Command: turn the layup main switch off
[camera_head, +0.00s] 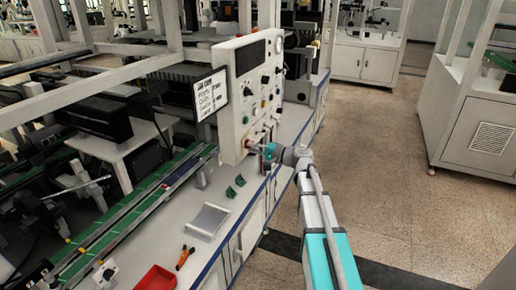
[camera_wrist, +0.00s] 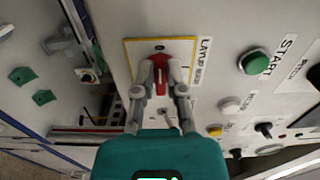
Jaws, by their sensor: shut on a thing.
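The layup main switch is a red handle (camera_wrist: 160,74) on a yellow-edged plate (camera_wrist: 185,44), beside a label that reads "LAYUP" with the rest partly hidden. In the wrist view, my gripper (camera_wrist: 160,66) is shut on the red handle, one finger on each side. The fingers cover part of the handle and plate. In the head view, my gripper (camera_head: 257,148) reaches the lower part of the white control panel (camera_head: 227,140); the switch itself is mostly hidden there.
A green START button (camera_wrist: 254,61), a white button (camera_wrist: 229,106) and black knobs (camera_wrist: 264,129) sit near the switch. On the bench, green blocks (camera_head: 236,187), a metal tray (camera_head: 207,221), orange-handled pliers (camera_head: 184,258) and a red bin (camera_head: 157,279) lie below the panel. The floor at right is clear.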

